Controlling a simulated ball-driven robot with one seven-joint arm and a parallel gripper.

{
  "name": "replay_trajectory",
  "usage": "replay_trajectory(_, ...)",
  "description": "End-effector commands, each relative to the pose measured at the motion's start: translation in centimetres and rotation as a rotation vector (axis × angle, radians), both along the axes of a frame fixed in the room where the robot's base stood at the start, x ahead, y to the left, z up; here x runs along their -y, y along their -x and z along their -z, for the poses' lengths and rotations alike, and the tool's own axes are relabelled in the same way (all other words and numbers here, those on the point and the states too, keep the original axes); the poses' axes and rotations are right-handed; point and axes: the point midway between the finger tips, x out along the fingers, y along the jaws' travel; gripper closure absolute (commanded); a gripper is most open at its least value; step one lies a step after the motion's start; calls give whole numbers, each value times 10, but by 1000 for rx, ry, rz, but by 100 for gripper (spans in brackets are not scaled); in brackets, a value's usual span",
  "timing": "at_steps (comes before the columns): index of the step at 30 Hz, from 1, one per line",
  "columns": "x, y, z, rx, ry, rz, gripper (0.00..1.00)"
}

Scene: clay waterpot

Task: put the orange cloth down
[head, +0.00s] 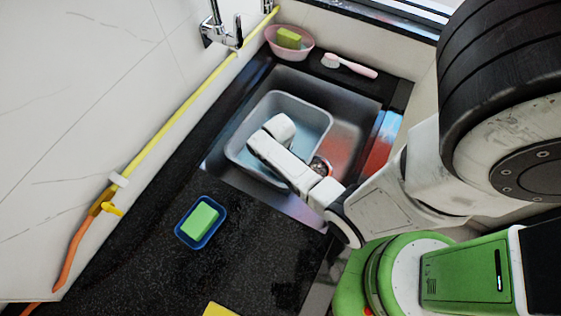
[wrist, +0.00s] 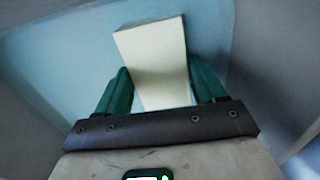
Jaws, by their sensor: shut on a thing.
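My gripper (wrist: 162,82) has green fingers on either side of a pale cream piece (wrist: 155,62) and is shut on it. The piece is flat-faced with a bend or edge across it; I cannot tell whether it is cloth or a block, and it does not look orange. Around it is the light blue inside of a basin (wrist: 70,60). In the head view my arm reaches down into this grey-blue basin (head: 262,112), which stands in the sink. My fingers and the held piece are hidden there. I see no clearly orange cloth in either view.
A blue dish (head: 181,231) with a green sponge (head: 200,220) is on the black counter. A yellow piece (head: 218,310) shows at the bottom edge. A pink bowl (head: 275,50) with a sponge and a pink brush (head: 350,66) are behind the sink (head: 345,100). A yellow hose (head: 170,122) runs along the wall.

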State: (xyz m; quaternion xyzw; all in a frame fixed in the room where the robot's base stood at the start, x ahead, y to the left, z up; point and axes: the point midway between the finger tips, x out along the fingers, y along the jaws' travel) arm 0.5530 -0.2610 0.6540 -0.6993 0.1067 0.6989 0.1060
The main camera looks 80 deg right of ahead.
Motion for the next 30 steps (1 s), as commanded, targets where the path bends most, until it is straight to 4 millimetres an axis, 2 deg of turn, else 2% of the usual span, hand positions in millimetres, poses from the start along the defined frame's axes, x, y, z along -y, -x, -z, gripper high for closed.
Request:
replay_trajectory(8, 0, 0, 5, 0, 0, 0, 55)
replay_trajectory(9, 0, 0, 5, 0, 0, 0, 30)
replay_trajectory(17, 0, 0, 4, -1, 0, 0, 5)
replay_trajectory(25, 0, 0, 2, -1, 0, 0, 5)
replay_trajectory(30, 1, 0, -13, 0, 2, -1, 5)
